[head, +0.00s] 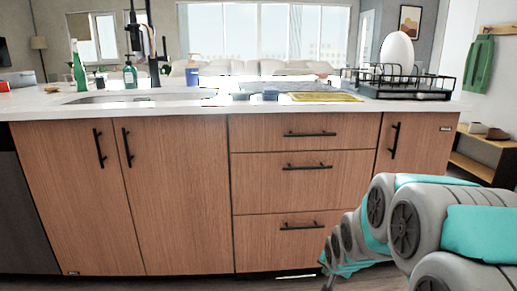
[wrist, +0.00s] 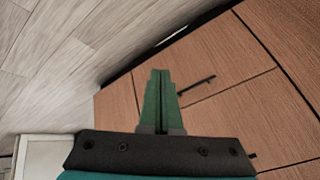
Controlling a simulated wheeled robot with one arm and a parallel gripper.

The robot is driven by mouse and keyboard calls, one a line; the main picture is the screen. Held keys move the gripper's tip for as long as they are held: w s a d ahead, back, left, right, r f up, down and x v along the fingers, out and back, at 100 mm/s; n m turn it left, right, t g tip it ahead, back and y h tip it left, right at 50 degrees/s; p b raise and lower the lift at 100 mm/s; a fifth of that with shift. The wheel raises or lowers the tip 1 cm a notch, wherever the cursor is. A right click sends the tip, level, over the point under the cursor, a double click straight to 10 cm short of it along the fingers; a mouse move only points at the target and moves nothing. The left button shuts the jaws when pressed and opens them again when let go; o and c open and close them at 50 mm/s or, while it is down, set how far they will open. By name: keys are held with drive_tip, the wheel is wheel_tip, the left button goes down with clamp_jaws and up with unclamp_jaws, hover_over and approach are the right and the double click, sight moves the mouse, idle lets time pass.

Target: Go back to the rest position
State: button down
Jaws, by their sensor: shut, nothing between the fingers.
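My gripper (wrist: 160,74) shows in the wrist view with its two green fingers together, shut and empty. It points toward the floor and the lower cabinet front. In the head view my arm is low at the right, in front of the drawers, and its lower end runs near the floor. The gripper's fingers cannot be made out there.
The island's wooden front has a bottom drawer (head: 279,240), other drawers and doors with black handles. On the white counter (head: 350,107) stand a dish rack (head: 400,86) with a white plate (head: 397,50), and a green bottle (head: 78,68). Floor (wrist: 60,60) beside the cabinets is clear.

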drive_tip(key=s+a+r+n+g, duration=0.1)
drive_tip(key=s+r+n+g, duration=0.1)
drive_tip(key=s, duration=1)
drive_tip(key=s+a+r+n+g, duration=0.2)
drive_tip(key=s+r+g, duration=0.1)
drive_tip(key=s, duration=1)
drive_tip(key=s+a+r+n+g, duration=0.1)
drive_tip(key=s+r+n+g, duration=0.1)
drive_tip(key=s, duration=1)
drive_tip(key=shift+s+a+r+n+g+p, duration=0.2)
drive_tip(key=shift+n+g+p, duration=0.1)
drive_tip(key=shift+n+g, duration=0.4)
